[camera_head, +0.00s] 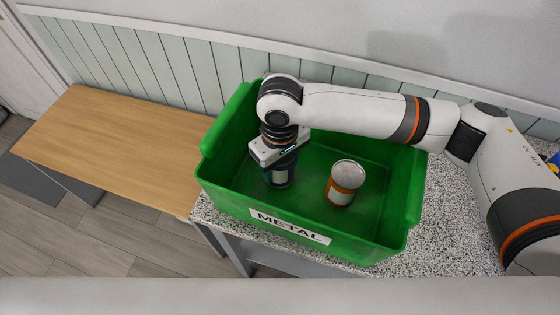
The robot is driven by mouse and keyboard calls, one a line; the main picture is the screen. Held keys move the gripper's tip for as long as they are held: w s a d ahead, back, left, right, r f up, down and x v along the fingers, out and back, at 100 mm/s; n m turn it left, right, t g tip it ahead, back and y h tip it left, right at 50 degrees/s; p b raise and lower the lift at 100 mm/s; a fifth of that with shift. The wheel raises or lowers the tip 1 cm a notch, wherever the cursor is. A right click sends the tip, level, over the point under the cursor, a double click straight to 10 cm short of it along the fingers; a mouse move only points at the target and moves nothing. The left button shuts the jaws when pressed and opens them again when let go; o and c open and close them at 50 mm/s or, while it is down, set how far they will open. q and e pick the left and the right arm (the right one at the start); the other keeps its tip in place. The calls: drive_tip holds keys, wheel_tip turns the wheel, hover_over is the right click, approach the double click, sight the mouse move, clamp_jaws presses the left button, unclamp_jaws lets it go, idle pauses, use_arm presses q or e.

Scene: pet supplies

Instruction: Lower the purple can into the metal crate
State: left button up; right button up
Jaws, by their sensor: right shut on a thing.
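The metal crate (408,215) is a green bin with a "METAL" label on its front wall, standing on a speckled counter. My right gripper (280,158) points down inside the crate's left half. It is shut on the purple can (280,177), a dark purple can with a pale label, held upright below the fingers. The gripper hides the can's top. I cannot tell whether the can's base touches the crate floor. My left gripper is not in view.
An orange can with a silver lid (345,182) stands in the crate, right of the purple can with a gap between. A wooden bench (115,150) lies to the left. The speckled counter (455,220) is bare right of the crate. A panelled wall runs behind.

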drive_tip(key=shift+f, duration=0.75)
idle(0.4)
drive_tip(key=o, duration=1)
drive_tip(key=shift+o, duration=0.2)
